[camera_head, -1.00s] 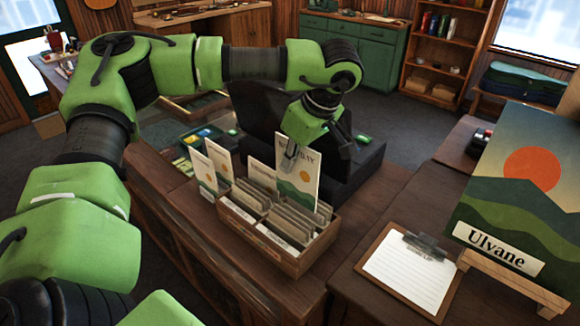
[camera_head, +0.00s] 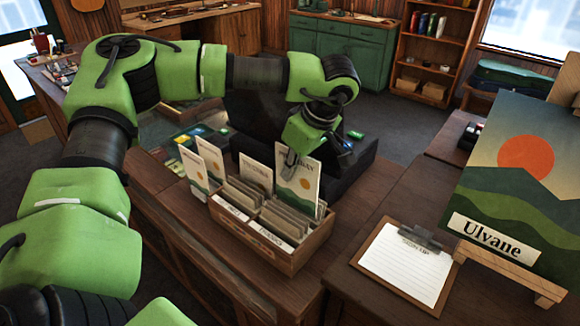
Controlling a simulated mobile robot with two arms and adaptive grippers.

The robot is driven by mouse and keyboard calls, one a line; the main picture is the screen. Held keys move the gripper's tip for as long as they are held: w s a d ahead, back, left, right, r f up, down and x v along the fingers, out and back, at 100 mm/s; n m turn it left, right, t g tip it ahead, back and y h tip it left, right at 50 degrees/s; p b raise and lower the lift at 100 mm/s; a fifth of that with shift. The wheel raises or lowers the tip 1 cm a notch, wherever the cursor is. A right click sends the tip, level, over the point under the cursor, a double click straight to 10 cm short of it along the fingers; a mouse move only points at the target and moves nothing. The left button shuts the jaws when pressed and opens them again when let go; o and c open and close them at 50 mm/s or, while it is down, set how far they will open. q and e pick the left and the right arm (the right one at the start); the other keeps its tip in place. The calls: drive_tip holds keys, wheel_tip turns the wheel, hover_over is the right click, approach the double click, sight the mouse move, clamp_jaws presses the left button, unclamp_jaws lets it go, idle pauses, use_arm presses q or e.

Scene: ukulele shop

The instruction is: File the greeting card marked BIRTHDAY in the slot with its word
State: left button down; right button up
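The wooden card box (camera_head: 262,254) stands on the counter, with several slots of cards and white labels on its front. My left gripper (camera_head: 291,158) points down over the back right of the box and is shut on the top edge of a white card with a green hill picture (camera_head: 297,184). The gripper covers part of the card's word; its end reads like "DAY". The card stands upright, and its lower end is hidden behind the filed cards. My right gripper is out of view.
Similar cards stand at the box's left (camera_head: 210,160) and back (camera_head: 256,174). A black case-like object (camera_head: 360,165) lies behind. Bare wood lies right of the box.

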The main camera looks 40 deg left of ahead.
sight(290, 203)
use_arm(q)
drive_tip(key=shift+f+b, duration=0.8)
drive_tip(key=shift+f, duration=0.55)
drive_tip(key=shift+f+b, duration=0.6)
drive_tip(key=shift+f, duration=0.3)
drive_tip(key=shift+f+b, duration=0.8)
drive_tip(key=shift+f, duration=0.35)
drive_tip(key=shift+f+b, duration=0.95)
drive_tip(key=shift+f, duration=0.45)
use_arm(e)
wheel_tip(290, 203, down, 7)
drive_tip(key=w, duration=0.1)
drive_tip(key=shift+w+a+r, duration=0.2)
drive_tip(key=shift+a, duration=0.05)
use_arm(q)
drive_tip(key=c, duration=2.2)
unclamp_jaws()
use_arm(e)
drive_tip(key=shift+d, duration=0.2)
use_arm(q)
drive_tip(key=shift+r, duration=0.15)
drive_tip(key=v, duration=1.1)
drive_tip(key=shift+d+r, duration=0.1)
drive_tip(key=shift+r, duration=0.3)
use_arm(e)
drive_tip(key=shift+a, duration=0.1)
